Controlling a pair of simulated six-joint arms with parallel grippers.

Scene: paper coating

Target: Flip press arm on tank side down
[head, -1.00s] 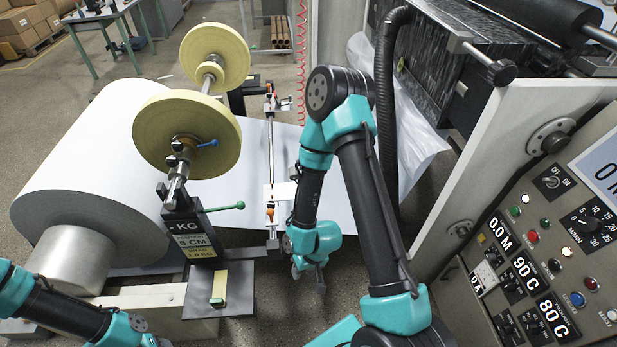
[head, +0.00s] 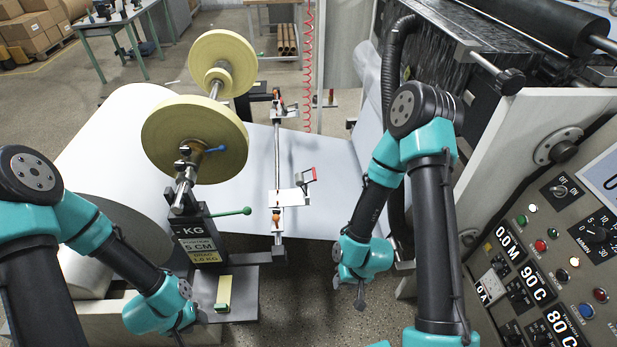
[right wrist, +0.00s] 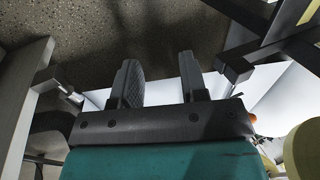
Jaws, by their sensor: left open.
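A slim metal bar (head: 277,165) crosses the white paper web. A second similar fitting (head: 280,108) sits at the far end of the bar. I cannot tell which one is on the tank side. My right gripper (head: 348,292) hangs to the lower right of the nearer fitting, apart from it. In the right wrist view its fingers (right wrist: 160,75) are apart with nothing between them. My left gripper (head: 188,328) is open at the lower left, near the roll stand.
A large white paper roll (head: 115,150) and two yellow discs (head: 195,139) on a shaft stand at left. A control panel (head: 560,250) and machine wall close off the right. Floor shows below the paper edge.

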